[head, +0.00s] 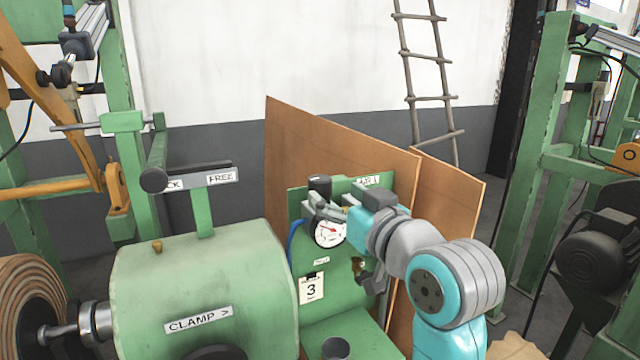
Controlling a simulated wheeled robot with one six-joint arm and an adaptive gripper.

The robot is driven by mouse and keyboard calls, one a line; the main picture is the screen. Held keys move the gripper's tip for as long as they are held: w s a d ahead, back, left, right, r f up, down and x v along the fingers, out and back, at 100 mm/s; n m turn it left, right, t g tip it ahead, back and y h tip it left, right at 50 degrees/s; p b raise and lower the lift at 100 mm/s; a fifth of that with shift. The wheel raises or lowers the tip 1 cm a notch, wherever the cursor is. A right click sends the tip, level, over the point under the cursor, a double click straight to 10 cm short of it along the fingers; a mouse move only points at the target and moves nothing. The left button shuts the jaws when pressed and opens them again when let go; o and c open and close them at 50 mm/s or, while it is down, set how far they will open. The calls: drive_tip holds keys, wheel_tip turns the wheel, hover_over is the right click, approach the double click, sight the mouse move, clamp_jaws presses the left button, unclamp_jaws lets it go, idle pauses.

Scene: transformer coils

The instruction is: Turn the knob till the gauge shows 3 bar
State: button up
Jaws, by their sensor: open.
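A black knob (320,186) stands upright on the green machine panel, just above a round white pressure gauge (330,233). The gauge has a red needle, but its scale is too small to read here. A white card with a large "3" (311,289) hangs below the gauge. My gripper (318,207) reaches in from the right, its grey fingers open at the knob's lower part, just above the gauge. I cannot tell whether the fingers touch the knob. The gripper covers part of the panel behind it.
A green housing (205,285) labelled "CLAMP" stands left of the panel, with a "FREE" lever plate (221,177) above it. A blue hose (294,238) runs beside the gauge. Brown boards (345,150) stand behind. A grey cup-like part (335,348) sits below.

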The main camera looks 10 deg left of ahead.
sight(326, 188)
drive_tip(key=x, duration=0.7)
drive_tip(key=shift+c, duration=0.2)
drive_tip(key=c, duration=1.1)
